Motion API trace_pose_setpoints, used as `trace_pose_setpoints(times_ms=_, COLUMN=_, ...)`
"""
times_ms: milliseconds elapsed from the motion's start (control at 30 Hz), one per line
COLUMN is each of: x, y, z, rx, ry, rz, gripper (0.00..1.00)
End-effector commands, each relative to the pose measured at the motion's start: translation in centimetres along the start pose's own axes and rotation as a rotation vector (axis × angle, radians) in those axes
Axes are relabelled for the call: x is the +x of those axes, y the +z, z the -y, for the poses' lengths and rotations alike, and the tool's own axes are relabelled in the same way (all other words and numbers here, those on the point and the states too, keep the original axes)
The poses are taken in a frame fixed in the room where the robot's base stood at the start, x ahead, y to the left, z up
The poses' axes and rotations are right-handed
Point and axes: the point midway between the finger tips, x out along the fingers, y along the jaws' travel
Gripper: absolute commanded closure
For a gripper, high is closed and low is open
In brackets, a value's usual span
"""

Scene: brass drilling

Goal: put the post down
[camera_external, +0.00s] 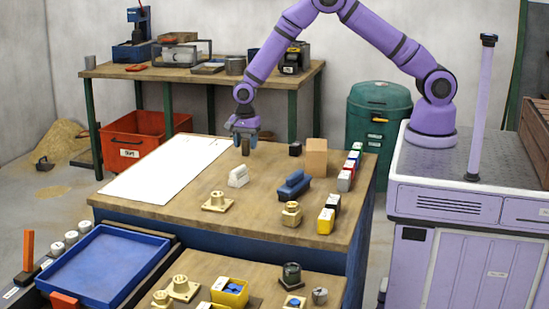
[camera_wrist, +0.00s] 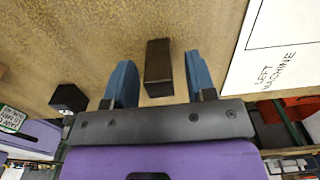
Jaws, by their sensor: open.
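The post (camera_wrist: 158,66) is a dark, narrow block between my fingers in the wrist view, with a gap to each finger. It also shows as a small dark upright block (camera_external: 245,148) just below my gripper in the external view. It appears to stand on the wooden table, right of the white sheet. My gripper (camera_external: 245,136) points down over it and is open, with blue fingers (camera_wrist: 161,84) on either side of the post. The post's exact contact with the table is hard to see.
A white sheet (camera_external: 165,172) marked "LEFT MACHINE" lies to the left. A second dark block (camera_external: 295,149) and a tan block (camera_external: 317,157) stand to the right.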

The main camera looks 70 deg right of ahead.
Motion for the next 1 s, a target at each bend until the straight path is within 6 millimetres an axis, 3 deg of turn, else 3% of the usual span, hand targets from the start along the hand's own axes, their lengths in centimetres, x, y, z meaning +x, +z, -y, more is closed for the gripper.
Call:
trace_pose_setpoints(times_ms=500, x=-9.5, y=0.1, z=0.0, rx=-0.002, ry=-0.002, rz=0.001, gripper=0.49)
trace_pose_setpoints(times_ms=1000, x=-12.1, y=-0.2, z=-0.2, rx=-0.013, ry=-0.006, rz=0.003, gripper=0.49)
